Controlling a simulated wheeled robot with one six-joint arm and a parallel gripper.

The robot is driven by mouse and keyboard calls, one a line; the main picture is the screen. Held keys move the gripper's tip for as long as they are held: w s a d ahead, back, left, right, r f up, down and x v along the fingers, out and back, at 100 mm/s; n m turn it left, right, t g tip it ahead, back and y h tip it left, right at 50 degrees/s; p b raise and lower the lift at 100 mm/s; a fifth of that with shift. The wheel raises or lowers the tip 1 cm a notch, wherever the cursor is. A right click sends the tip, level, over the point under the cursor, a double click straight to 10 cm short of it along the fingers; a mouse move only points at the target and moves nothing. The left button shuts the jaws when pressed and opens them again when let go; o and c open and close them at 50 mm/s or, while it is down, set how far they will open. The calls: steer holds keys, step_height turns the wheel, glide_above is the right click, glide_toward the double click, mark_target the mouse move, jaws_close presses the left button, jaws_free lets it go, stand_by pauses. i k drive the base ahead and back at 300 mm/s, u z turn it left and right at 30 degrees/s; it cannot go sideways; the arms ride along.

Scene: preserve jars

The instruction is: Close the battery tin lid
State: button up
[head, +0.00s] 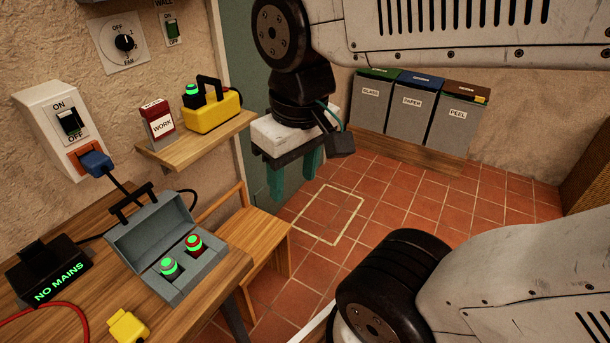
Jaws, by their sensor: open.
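The battery tin (186,284) is a grey metal box on the wooden table at the lower left. Its lid (150,226) stands raised at the back, tilted open, with a dark handle-like bar (133,203) at its upper edge. Inside the tin sit a battery with a green-lit top (169,268) and a red one with a green-lit top (195,244). My gripper (292,180) hangs above the floor to the right of the tin, apart from it. Its teal fingers point down, open and empty.
A wall shelf (200,142) holds a yellow device (212,112) and a "WORK" box (159,122). A wooden chair (262,235) stands beside the table. Labelled bins (412,108) line the back.

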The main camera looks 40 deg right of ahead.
mark_target(140, 238)
steer(key=u, duration=0.5)
steer(key=k, duration=0.6)
steer(key=u, duration=0.9)
steer(key=i, duration=0.65)
steer(key=z, duration=0.7)
steer(key=i, duration=0.45)
steer(key=z, duration=0.55)
